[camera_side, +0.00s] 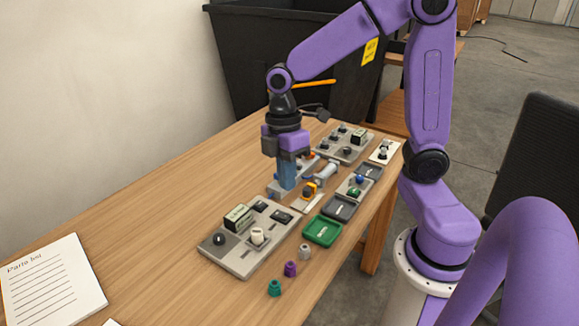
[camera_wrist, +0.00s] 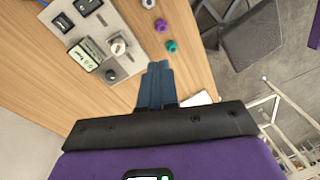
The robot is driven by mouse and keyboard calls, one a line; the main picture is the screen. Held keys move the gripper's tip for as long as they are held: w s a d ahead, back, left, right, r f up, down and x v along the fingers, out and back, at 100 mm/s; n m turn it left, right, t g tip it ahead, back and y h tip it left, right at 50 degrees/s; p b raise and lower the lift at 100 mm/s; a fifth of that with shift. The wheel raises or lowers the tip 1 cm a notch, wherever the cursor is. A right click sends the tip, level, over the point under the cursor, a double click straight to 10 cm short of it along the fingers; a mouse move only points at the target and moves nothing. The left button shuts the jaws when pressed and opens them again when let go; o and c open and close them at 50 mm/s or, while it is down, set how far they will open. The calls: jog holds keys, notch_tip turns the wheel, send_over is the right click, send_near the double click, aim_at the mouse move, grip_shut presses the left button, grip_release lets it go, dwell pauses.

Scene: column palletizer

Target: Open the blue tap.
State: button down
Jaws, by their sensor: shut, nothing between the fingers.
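My gripper (camera_side: 287,186) is shut and empty, its blue fingers pointing down over a grey fixture plate in the middle of the table. In the wrist view the shut fingers (camera_wrist: 158,68) show against bare wood. I cannot clearly make out the blue tap. The fingers hide part of the plate, where it may be. Beside them are an orange-and-black fitting (camera_side: 310,189) and a silver cylinder (camera_side: 328,169). A sliver of blue shows at the top left edge of the wrist view, too small to name. I cannot tell whether the fingertips touch anything.
A grey control panel (camera_side: 235,254) with knobs and a display lies in front, and another (camera_side: 350,137) lies behind. A green tray (camera_side: 322,231), dark trays and a small panel with blue and green knobs (camera_side: 354,191) line the right. Small coloured pegs (camera_side: 290,268) stand near the front edge.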

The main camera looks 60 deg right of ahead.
jog(key=w+d+f+n+y, duration=0.1)
jog(key=w+d+f, duration=0.2)
jog(key=w+d, duration=0.6)
jog(key=w+d+f+n+y, duration=0.1)
jog(key=w+d+f+y, duration=0.15)
jog(key=w+d, duration=0.6)
jog(key=s+d+f+n+t, duration=0.1)
jog(key=d+f, duration=0.2)
jog(key=d, duration=0.8)
jog(key=shift+d+f, duration=0.2)
jog(key=shift+d, duration=0.15)
jog(key=x, duration=1)
jog(key=shift+w, duration=0.1)
